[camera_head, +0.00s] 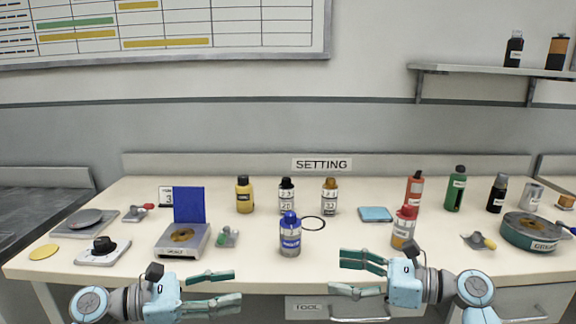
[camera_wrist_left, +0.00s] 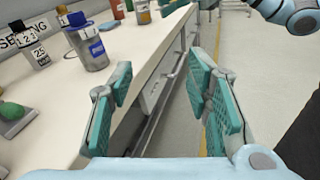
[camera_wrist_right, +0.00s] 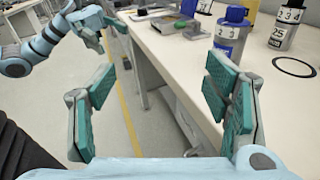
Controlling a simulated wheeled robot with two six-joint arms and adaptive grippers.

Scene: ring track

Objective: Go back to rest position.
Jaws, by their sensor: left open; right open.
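My left gripper (camera_head: 212,290) is open and empty in front of the table's front edge, below the grey device with the blue lid. Its open fingers also show in the left wrist view (camera_wrist_left: 158,100). My right gripper (camera_head: 358,274) is open and empty in front of the table edge, to the right of the blue-capped bottle (camera_head: 290,238). Its fingers also show in the right wrist view (camera_wrist_right: 160,100). Both grippers point inward toward each other and touch nothing.
The white table (camera_head: 330,270) holds several bottles, a grey device with a raised blue lid (camera_head: 189,205), a black ring (camera_head: 313,223), a blue pad (camera_head: 375,214) and a round green container (camera_head: 530,233). A red-capped bottle (camera_head: 404,228) stands near my right gripper. Floor space before the table is clear.

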